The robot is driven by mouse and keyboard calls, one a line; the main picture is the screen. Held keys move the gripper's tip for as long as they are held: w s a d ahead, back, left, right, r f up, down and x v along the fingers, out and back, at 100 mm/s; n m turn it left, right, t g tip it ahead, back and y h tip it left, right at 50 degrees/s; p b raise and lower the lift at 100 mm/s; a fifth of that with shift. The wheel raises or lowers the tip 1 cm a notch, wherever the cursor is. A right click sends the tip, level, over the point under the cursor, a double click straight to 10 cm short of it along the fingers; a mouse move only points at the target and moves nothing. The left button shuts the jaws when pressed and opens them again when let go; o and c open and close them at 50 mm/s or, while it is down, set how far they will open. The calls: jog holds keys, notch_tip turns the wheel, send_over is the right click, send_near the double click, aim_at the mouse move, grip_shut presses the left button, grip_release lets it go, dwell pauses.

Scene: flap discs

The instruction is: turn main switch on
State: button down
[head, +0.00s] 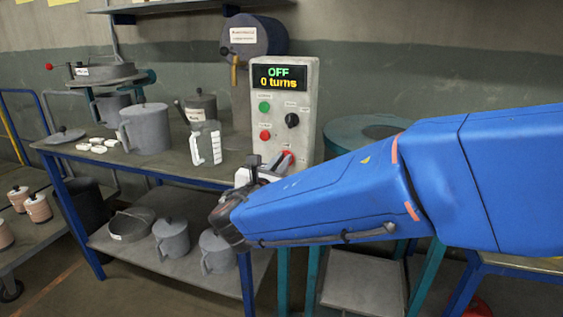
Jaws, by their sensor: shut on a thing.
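The grey control box (311,105) stands upright in the middle of the head view. Its display (279,78) reads "OFF" and "0 turns". The red main switch (288,156) is low on its front, partly hidden by my gripper. My gripper (264,168) is at the lower front of the box, shut on the main switch; the contact itself is largely hidden. A green button (264,107), a red button (265,135) and a black knob (292,120) sit above it.
A bench (100,162) left of the box holds a large grey pot (145,130), a measuring jug (205,145) and small white pieces. More pots stand on its lower shelf (140,252). A teal round drum (345,133) stands right of the box, behind my arm.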

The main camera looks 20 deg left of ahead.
jog(key=shift+d+f+m, duration=0.15)
jog(key=shift+f+m, duration=0.05)
jog(key=shift+m, duration=2.55)
jog(key=shift+d+f+m, duration=0.2)
jog(key=shift+m, duration=2.5)
jog(key=shift+d+f+m, duration=0.15)
jog(key=shift+f+m, duration=0.05)
jog(key=shift+m, duration=2.55)
jog(key=c, duration=1.8)
grip_release()
jog(key=shift+c, duration=0.2)
jog(key=s, duration=1.7)
jog(key=shift+s, duration=0.2)
